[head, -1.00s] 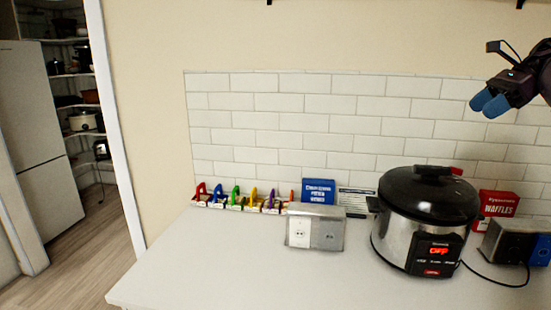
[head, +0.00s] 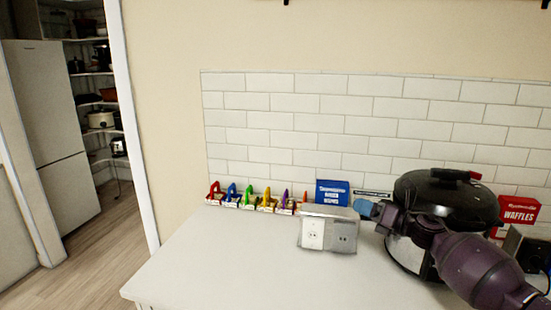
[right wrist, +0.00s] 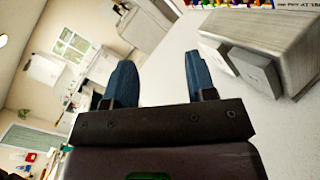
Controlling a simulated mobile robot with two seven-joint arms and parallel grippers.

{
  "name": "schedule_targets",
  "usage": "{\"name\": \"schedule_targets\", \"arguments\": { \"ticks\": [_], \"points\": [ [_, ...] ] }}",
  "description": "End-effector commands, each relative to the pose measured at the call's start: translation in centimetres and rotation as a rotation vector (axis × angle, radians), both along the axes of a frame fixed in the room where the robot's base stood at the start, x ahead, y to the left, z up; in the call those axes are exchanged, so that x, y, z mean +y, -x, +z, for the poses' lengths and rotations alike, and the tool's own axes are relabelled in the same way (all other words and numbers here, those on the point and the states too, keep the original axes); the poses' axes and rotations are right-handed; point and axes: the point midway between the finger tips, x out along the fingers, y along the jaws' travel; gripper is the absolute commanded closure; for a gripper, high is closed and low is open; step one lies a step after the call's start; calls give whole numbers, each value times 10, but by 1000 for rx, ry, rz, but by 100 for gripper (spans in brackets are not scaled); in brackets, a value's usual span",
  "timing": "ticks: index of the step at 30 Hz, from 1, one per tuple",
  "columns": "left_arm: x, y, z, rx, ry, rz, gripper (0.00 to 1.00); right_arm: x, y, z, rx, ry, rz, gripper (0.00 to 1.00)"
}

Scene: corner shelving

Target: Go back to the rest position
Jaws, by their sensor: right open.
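My right gripper (head: 367,209) is in the head view, in front of the black-lidded cooker and beside the silver outlet box. Its blue fingers also show in the right wrist view (right wrist: 160,82), spread apart with nothing between them. My right arm comes in from the lower right and hides much of the cooker's front, including its display. My left gripper is not in view.
The outlet box (head: 328,230) stands on the white counter (head: 215,265). The cooker (head: 440,195), a red waffles box (head: 518,212) and a blue box (head: 332,192) stand behind. Several coloured clips (head: 250,198) line the wall. The counter's left part is clear.

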Motion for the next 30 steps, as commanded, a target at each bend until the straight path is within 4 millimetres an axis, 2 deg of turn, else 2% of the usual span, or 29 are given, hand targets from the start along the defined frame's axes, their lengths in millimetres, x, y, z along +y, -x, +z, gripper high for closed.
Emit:
{"name": "schedule_targets", "arguments": {
  "ticks": [1, 3, 8, 17, 23, 30],
  "points": [
    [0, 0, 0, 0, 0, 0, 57, 8, 10, -15, 46, -84, -43, 49],
    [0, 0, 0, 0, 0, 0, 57, 14, 22, -30, 114, -205, -116, 49],
    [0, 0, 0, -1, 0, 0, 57, 18, 55, -63, 285, -484, -293, 49],
    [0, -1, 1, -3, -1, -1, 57, -1, 141, -126, 645, -995, -670, 49],
    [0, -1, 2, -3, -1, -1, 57, -19, 218, -165, 885, -1310, -956, 49],
    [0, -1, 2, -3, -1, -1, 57, -35, 330, -196, 1148, -1644, -1332, 49]
  ]
}}
